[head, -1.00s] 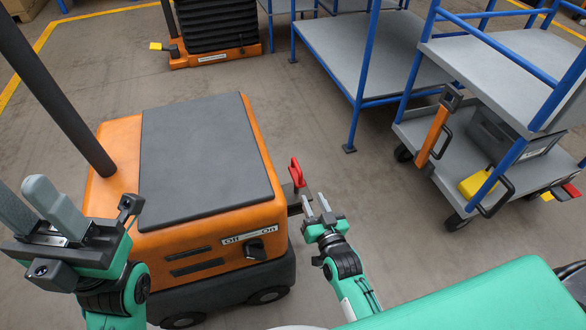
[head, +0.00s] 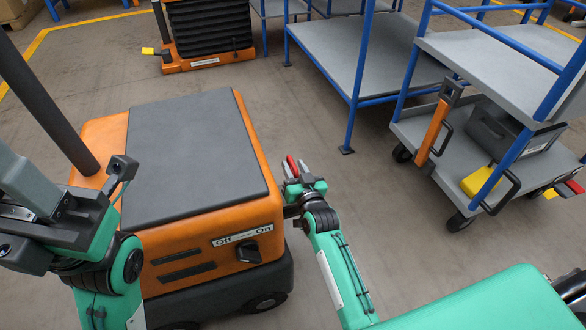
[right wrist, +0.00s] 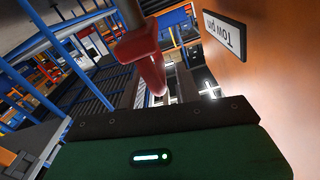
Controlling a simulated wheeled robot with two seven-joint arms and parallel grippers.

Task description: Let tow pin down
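The red tow pin handle (head: 291,165) stands at the right side of the orange tug (head: 205,228), above its coupling. My right gripper (head: 294,168) is at the handle, with its fingers on either side of it and a gap that looks open. In the right wrist view the red handle (right wrist: 150,55) hangs into the picture close to the camera, beside an upside-down "Tow pin" label (right wrist: 225,38) on the orange wall.
An Off/On switch (head: 247,251) is on the tug's orange side. A blue-framed cart (head: 345,62) stands behind, and a blue-framed trolley (head: 500,50) with a yellow block (head: 480,181) stands at the right. The floor between tug and trolley is clear.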

